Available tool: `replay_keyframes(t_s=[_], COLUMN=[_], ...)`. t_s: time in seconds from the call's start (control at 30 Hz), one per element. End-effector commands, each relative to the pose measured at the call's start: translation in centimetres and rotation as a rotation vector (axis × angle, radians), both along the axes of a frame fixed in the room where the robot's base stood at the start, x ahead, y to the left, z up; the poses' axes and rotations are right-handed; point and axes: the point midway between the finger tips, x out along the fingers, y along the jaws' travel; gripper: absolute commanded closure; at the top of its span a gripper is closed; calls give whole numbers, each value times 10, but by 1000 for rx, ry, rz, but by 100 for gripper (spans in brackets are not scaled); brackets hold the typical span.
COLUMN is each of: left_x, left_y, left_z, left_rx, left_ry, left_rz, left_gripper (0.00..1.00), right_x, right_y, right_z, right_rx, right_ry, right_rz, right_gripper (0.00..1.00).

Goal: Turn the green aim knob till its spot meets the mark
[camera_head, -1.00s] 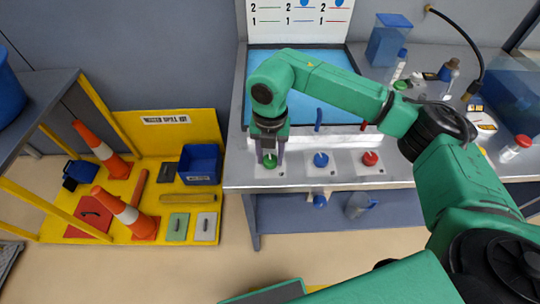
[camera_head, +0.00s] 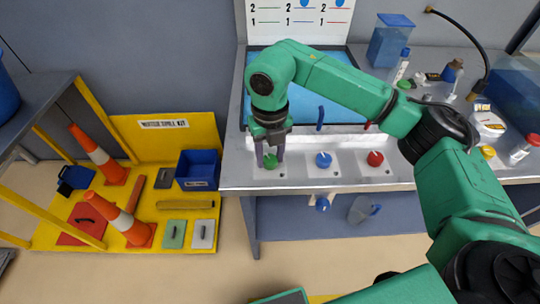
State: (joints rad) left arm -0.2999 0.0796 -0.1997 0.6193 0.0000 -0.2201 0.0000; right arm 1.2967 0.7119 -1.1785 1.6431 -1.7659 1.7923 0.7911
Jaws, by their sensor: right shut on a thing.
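The green aim knob (camera_head: 270,161) sits on a pale plate at the front left of the bench top. My right gripper (camera_head: 270,157) points down over it, with a finger on each side, shut on the knob. The knob's spot and its mark are too small to tell apart here. A blue knob (camera_head: 323,160) and a red knob (camera_head: 375,158) stand to its right. A board (camera_head: 300,14) with numbered green, blue and red lines stands behind the bench. My left gripper is not in view.
A blue tray (camera_head: 330,103) lies behind the knobs, partly hidden by my right arm. Bottles and a clear blue container (camera_head: 390,42) stand on the bench's right side. A yellow spill-kit stand (camera_head: 150,240) with cones and a blue bin (camera_head: 198,169) is at the left.

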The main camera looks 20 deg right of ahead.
Motion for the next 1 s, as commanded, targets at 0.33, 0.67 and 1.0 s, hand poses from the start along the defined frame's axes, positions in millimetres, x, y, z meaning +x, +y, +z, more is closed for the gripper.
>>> replay_keyframes(t_s=[0.33,0.67,1.0], left_x=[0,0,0], left_y=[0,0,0], left_z=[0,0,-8], left_rx=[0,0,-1], left_ry=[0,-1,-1], left_rz=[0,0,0], left_gripper=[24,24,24], right_x=[1,1,1], right_y=[0,0,1], right_z=[2,1,59], right_rx=[2,1,3], right_ry=[-4,-2,-8], right_rz=[-1,-1,0], right_gripper=[31,24,24])
